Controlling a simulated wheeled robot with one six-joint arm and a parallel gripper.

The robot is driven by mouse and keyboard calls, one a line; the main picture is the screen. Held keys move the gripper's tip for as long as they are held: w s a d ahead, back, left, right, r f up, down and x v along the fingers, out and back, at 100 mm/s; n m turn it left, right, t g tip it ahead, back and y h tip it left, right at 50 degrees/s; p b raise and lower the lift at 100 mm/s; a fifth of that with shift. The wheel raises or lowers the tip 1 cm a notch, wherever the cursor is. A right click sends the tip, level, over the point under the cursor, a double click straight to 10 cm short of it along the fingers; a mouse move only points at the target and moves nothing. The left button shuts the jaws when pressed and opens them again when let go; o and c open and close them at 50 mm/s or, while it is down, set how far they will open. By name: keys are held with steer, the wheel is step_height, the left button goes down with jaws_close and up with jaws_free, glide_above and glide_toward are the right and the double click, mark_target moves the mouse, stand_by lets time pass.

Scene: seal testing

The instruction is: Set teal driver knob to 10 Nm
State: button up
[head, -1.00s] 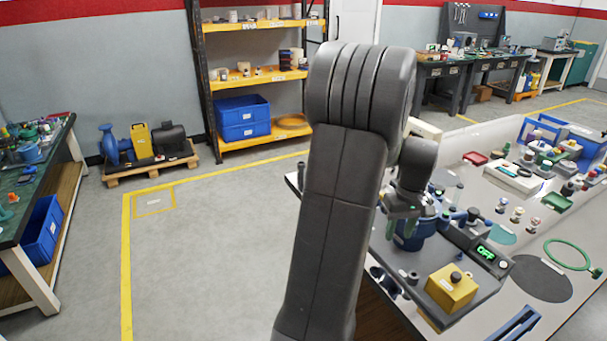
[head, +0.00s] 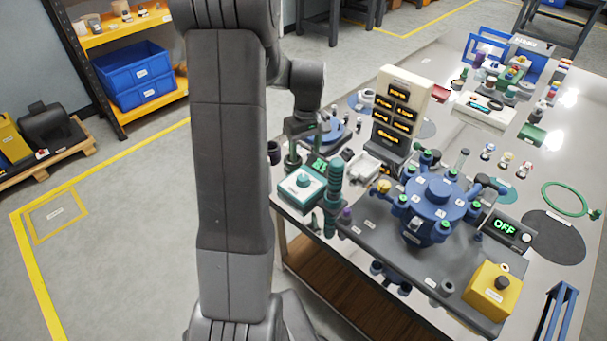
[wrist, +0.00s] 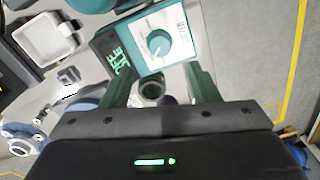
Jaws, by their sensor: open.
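A teal control box (head: 301,195) with a white top stands near the left edge of the bench. Its round teal knob (head: 303,180) is on top, and a green-lit display (head: 318,164) is beside it. In the wrist view, the knob (wrist: 159,42) has a pale pointer mark, and the display (wrist: 118,58) is too small and tilted to read. My gripper (wrist: 160,88) is open and empty, its green fingers spread below the knob in the picture and apart from it. In the head view my gripper (head: 307,140) hangs just behind the box.
A tall teal tool (head: 333,190) stands just right of the box. A blue flanged housing (head: 436,205), a panel of amber displays (head: 398,115) and a yellow box (head: 492,290) are farther right. A small white tray (head: 367,165) lies behind the teal tool.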

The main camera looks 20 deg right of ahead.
mark_target(303, 177)
steer(key=f, duration=0.9)
steer(key=shift+w+a+f, duration=0.15)
steer(key=shift+a+f, duration=0.05)
steer(key=shift+f, duration=0.15)
steer(key=shift+c, duration=0.2)
steer(key=c, duration=0.9)
